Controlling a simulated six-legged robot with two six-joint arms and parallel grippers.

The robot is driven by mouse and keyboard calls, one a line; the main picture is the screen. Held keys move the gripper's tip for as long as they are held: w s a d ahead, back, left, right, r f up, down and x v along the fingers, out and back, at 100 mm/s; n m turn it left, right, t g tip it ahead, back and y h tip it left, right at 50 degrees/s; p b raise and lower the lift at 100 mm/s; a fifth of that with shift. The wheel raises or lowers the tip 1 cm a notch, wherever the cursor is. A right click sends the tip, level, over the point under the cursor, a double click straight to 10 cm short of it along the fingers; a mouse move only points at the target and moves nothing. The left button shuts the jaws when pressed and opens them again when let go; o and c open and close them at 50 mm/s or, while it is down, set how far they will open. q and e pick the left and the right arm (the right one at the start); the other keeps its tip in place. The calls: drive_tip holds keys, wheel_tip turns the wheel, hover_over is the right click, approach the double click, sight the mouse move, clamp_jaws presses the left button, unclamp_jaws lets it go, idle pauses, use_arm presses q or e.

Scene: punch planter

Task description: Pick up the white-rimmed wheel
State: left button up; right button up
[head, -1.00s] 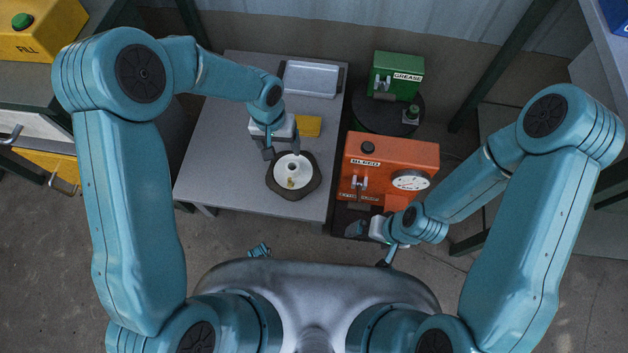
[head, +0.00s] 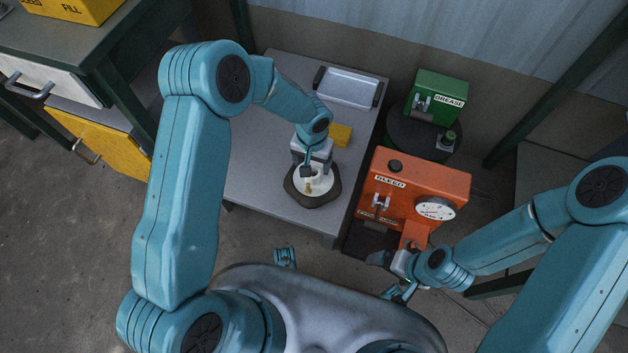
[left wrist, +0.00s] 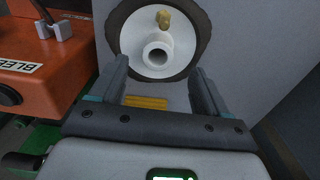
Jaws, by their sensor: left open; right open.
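The white-rimmed wheel (head: 314,196) lies on the grey table, a dark, uneven tyre around a white disc. In the left wrist view the wheel (left wrist: 122,45) shows a raised white hub and a small brass fitting (left wrist: 165,19). My left gripper (head: 312,172) is over the wheel's far side in the head view and hides part of it. My right gripper (head: 388,262) is open beside the orange machine.
The orange BLEED machine (head: 415,195) with a gauge stands right of the table (head: 265,190). A green GREASE box (head: 437,95) is behind it. A metal tray (head: 348,86) and a yellow block (head: 341,134) lie on the table's far part.

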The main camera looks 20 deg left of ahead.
sight(314, 168)
use_arm(q)
wheel_tip(314, 168, down, 5)
drive_tip(key=shift+w+d+b, duration=0.1)
drive_tip(key=shift+d+b, duration=0.05)
drive_tip(key=shift+b, duration=0.6)
drive_tip(key=shift+r, duration=0.1)
clamp_jaws()
drive_tip(key=shift+w+r, duration=0.1)
drive_tip(key=shift+r, duration=0.15)
